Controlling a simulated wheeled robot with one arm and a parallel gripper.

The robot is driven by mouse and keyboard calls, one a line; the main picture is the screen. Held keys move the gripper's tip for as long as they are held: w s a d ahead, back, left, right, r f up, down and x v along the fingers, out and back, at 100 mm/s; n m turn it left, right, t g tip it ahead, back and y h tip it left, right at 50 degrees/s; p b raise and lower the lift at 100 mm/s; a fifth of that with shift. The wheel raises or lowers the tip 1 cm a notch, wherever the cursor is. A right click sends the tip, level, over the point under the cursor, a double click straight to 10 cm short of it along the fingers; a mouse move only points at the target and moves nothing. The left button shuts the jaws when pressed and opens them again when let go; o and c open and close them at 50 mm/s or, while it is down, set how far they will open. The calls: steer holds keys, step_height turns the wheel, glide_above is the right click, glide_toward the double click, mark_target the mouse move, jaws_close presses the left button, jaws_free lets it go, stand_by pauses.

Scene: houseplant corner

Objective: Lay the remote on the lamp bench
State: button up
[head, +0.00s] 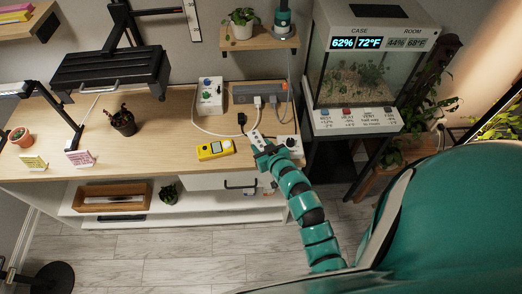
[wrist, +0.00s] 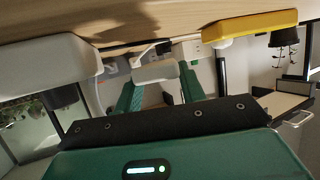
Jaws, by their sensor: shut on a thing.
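The lamp bench (head: 150,155) is a long wooden top with a black lamp (head: 112,68) above its left part. My gripper (head: 264,149) is over its front right part, shut on a slim white remote (head: 256,138) with dark buttons. The remote points away from my gripper, toward the wall. In the wrist view, which is upside down, the pale remote (wrist: 156,70) sits between the teal fingers of my gripper (wrist: 160,92). It is close to the bench top (wrist: 150,18); I cannot tell whether it touches.
A yellow meter (head: 215,149) lies left of my gripper. A white dial unit (head: 289,143) stands close on its right. A switch box (head: 210,96), a grey power strip (head: 257,93) and cables lie behind. Open wood lies between the meter and the dark pot (head: 123,123).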

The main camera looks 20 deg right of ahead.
steer(key=shift+w+a+f, duration=0.15)
steer(key=shift+a+f, duration=0.1)
steer(key=shift+a, duration=0.1)
steer(key=shift+d+f+p, duration=0.15)
steer(key=shift+f+p, duration=0.35)
steer(key=shift+f, duration=1)
steer(key=shift+f, duration=0.2)
steer(key=o, duration=0.7)
steer(key=shift+r, duration=0.25)
